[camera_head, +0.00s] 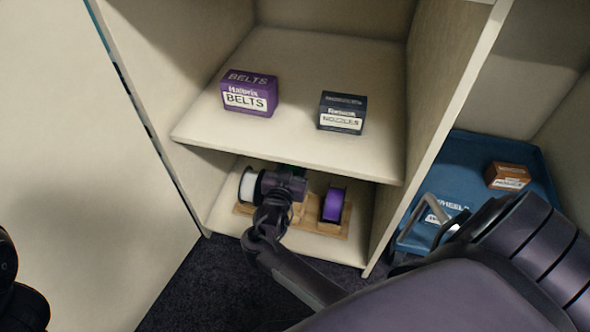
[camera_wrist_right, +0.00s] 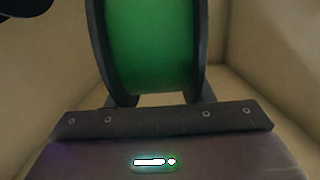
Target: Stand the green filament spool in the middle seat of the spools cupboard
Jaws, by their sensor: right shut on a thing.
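The green filament spool (camera_wrist_right: 153,45) fills the upper middle of the right wrist view, with dark flanges at both sides. My right gripper (camera_head: 285,182) is shut on it, in the lower bay of the cupboard (camera_head: 305,158). In the head view the gripper hides the spool. The gripper is over the middle of the wooden rack (camera_head: 317,226), between a white spool (camera_head: 250,184) and a purple spool (camera_head: 333,205). I cannot tell whether the green spool touches the rack.
The shelf above holds a purple belts box (camera_head: 249,95) and a dark nozzles box (camera_head: 342,112). The cupboard's side walls and this shelf close in the lower bay. A blue cart (camera_head: 510,150) with a brown box (camera_head: 507,176) stands at the right.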

